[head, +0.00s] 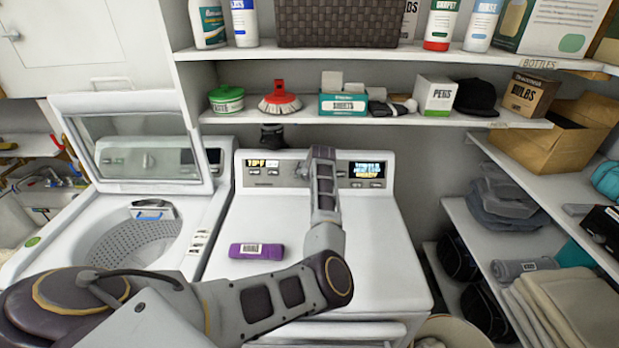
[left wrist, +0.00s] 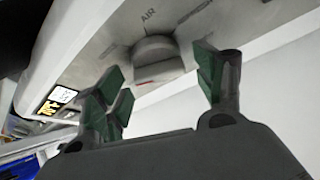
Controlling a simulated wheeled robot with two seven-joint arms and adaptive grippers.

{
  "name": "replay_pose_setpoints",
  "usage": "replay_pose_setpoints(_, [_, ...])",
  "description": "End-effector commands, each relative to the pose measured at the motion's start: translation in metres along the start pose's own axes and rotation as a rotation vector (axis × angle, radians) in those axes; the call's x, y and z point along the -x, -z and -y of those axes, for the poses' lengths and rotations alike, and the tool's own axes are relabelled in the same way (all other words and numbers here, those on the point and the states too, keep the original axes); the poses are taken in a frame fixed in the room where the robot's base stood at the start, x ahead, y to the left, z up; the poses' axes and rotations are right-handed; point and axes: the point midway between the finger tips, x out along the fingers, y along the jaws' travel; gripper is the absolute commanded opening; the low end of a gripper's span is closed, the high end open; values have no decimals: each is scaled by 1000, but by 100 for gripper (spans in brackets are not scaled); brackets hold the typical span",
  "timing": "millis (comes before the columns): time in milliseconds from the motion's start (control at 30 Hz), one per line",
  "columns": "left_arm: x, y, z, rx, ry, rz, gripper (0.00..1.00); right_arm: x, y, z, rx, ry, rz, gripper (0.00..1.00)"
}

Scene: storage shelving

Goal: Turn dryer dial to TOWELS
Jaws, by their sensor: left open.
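The dryer (head: 385,255) is the white machine in the middle of the head view, with a control panel (head: 345,183) along its back. In the left wrist view the grey dial (left wrist: 155,50) sits on the panel, with a red mark on its lower face. "AIR" reads beside it; other lettering is too blurred to read, and I cannot make out TOWELS. My left gripper (left wrist: 160,78) is open, its green-padded fingers on either side of the dial, apparently not gripping it. In the head view my left arm hides much of the gripper and dial. My right gripper is not in view.
A purple pack (head: 256,251) lies on the dryer top. An open washer (head: 115,230) stands to the left, its lid raised. A shelf (head: 385,119) with boxes and a red brush (head: 280,101) hangs above the panel. Side shelves with folded towels (head: 575,300) are on the right.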

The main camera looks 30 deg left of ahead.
Motion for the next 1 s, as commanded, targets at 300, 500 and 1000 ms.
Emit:
replay_pose_setpoints(300, [23, -17, -10, 2, 0, 3, 70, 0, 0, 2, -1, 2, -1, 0])
replay_pose_setpoints(500, [45, -32, -20, 1, 1, 2, 70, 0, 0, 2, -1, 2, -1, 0])
replay_pose_setpoints(1000, [75, -52, -33, 0, 1, -1, 70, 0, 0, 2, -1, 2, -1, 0])
